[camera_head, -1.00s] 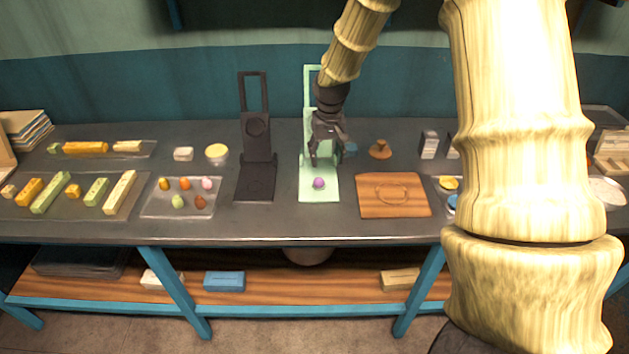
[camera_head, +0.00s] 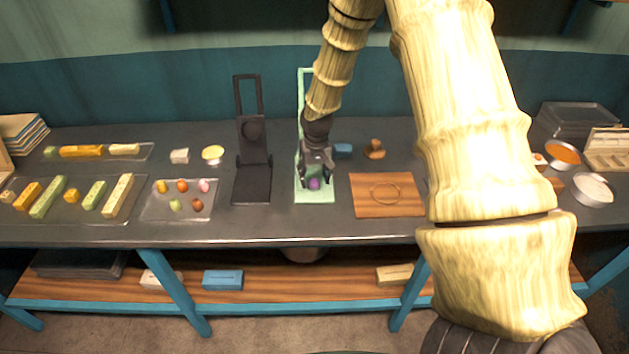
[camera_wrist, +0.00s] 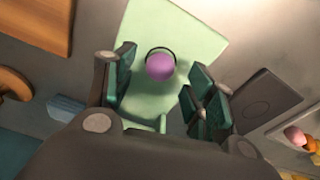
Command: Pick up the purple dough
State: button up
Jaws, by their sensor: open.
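The purple dough (camera_head: 314,184) is a small ball on the pale green press (camera_head: 301,197) in the middle of the table. In the wrist view the dough (camera_wrist: 160,65) rests on the pale green plate (camera_wrist: 185,30), inside a dark ring. My gripper (camera_head: 315,178) is low over the plate, right at the dough in the head view. In the wrist view my gripper (camera_wrist: 160,85) is open, its fingers on either side with the dough ahead between them. I cannot tell whether a finger touches the dough.
A black press (camera_head: 254,180) stands close on the left, and a wooden board (camera_head: 385,205) lies on the right. Behind are a blue block (camera_head: 343,150) and a brown wooden piece (camera_head: 374,149). A tray (camera_head: 160,213) of small coloured balls lies further left.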

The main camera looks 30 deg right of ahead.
jog(key=shift+w+f, duration=0.1)
jog(key=shift+f, duration=1)
jog(key=c, duration=1)
jog(key=shift+r, duration=0.1)
